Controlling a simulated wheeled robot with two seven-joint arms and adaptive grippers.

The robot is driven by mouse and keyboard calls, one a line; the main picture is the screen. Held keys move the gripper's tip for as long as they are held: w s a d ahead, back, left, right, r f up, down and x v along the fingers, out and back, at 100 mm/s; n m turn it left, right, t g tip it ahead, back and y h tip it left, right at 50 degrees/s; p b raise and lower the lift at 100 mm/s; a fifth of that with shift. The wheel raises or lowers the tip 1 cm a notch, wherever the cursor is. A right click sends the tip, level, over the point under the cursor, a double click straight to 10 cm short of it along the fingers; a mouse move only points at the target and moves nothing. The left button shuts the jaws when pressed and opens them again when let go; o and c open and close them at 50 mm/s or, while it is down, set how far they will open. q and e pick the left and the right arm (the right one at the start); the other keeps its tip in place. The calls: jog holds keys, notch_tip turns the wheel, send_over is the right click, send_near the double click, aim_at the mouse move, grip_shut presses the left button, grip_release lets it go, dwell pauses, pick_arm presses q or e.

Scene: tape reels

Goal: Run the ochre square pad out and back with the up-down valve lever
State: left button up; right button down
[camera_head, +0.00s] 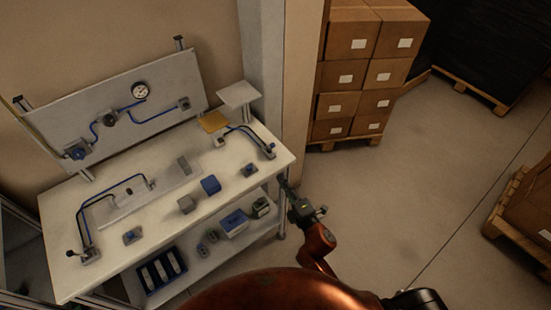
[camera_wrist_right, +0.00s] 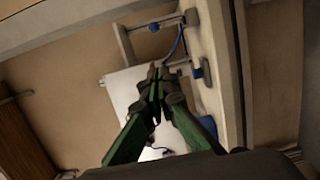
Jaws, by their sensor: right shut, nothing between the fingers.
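The ochre square pad (camera_head: 213,121) lies near the right back corner of the white bench, at a small cylinder joined by blue tubing to a valve with a lever (camera_head: 268,150) at the bench's right edge. A second valve with a black-knobbed lever (camera_head: 85,254) stands at the bench's left front. I cannot tell from here which lever moves up-down. My right gripper (camera_head: 285,182) is just off the bench's right edge, apart from both levers. In the right wrist view its green fingers (camera_wrist_right: 154,74) are shut and empty. My left gripper is not in view.
A tilted panel with a gauge (camera_head: 140,91) is at the back. Several blue and grey blocks sit on the bench (camera_head: 130,220), and bins are on the shelf below.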

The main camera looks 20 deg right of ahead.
jog(key=w, duration=0.3)
jog(key=w+a, duration=0.1)
jog(key=w, duration=0.6)
jog(key=shift+a, duration=0.4)
jog(key=shift+w+d+p, duration=0.35)
jog(key=shift+w+d, duration=0.45)
jog(key=shift+w, duration=0.2)
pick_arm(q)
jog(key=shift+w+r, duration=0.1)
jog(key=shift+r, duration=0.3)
pick_arm(e)
jog(key=shift+w+d, duration=0.4)
jog(key=shift+w, duration=0.1)
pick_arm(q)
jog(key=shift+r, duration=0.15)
